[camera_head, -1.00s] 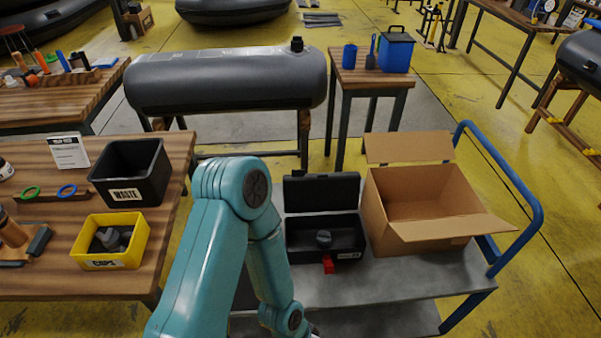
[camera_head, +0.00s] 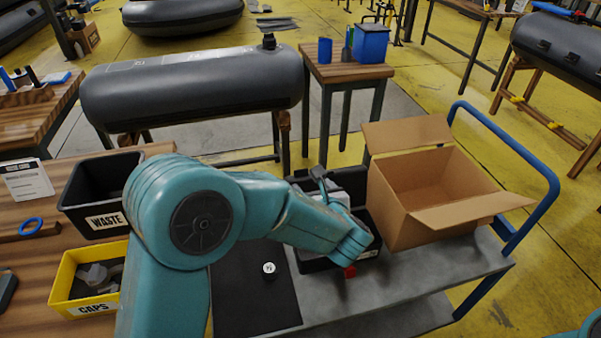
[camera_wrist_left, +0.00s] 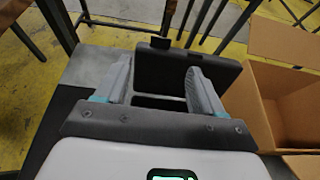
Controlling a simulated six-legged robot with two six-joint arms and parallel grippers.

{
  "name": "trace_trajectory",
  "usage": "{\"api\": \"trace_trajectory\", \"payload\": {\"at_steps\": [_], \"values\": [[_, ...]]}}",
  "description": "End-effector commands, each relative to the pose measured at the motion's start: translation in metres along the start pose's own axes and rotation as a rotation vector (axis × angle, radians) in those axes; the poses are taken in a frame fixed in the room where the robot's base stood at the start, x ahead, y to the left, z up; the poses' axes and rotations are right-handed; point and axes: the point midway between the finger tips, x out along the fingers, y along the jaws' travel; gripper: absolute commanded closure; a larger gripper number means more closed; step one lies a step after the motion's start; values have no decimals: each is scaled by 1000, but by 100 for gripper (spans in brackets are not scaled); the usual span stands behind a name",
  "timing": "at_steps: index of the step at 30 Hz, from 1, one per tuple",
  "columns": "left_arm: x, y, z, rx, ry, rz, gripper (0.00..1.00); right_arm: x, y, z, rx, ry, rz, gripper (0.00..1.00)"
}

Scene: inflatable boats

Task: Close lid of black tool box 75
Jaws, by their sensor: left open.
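The black tool box (camera_head: 372,250) stands on the grey cart, with a red latch (camera_head: 350,271) at its front. Its lid (camera_head: 350,180) is open and raised at the back. My left arm crosses over the box in the head view and hides much of it, including most of its inside. In the left wrist view my left gripper (camera_wrist_left: 159,68) is open and empty. The raised lid (camera_wrist_left: 170,73) shows beyond and between its fingers. I cannot tell whether a finger touches the lid. My right gripper is not in view.
An open cardboard box (camera_head: 410,222) stands close to the right of the tool box. The cart (camera_head: 395,295) has a blue handle (camera_head: 530,165). A black mat (camera_head: 250,300) lies left of the tool box. A waste bin (camera_head: 85,205) and yellow caps bin (camera_head: 65,285) are left.

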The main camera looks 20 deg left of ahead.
Motion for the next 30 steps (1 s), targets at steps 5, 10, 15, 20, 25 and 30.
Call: {"api": "trace_trajectory", "payload": {"at_steps": [5,10,15,20,25,30], "values": [[45,-2,-2,-1,4,4,32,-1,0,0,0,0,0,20],[84,-2,-2,-1,5,3,32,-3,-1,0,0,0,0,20],[114,-1,-2,-2,4,2,32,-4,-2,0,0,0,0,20],[129,0,-1,-1,4,0,32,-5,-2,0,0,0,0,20],[132,1,-1,-1,4,-1,32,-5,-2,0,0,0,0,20],[132,1,-1,-1,4,-1,42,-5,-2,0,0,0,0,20]]}}
